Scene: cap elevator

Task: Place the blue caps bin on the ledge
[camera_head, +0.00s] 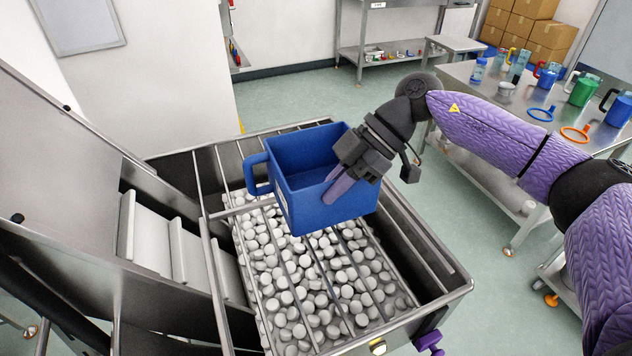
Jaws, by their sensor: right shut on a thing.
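The blue caps bin (318,207) is an open-topped blue box with a handle on its left side. It is over the metal bars of the hopper (447,283), which is full of white caps (300,290). Whether the bin touches the bars I cannot tell. My right gripper (338,188) is shut on the bin's right wall, with one finger showing on its outer face. The bin's inside looks empty where I can see it; its bottom is partly hidden. My left gripper is not in view. Which surface is the ledge I cannot tell for sure.
A slatted conveyor (160,237) rises to the left of the hopper. A metal table (462,72) with jugs, bottles and rings stands at the right, behind my right arm. A shelf table (385,50) and cardboard boxes (520,25) are at the back. Green floor is free between.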

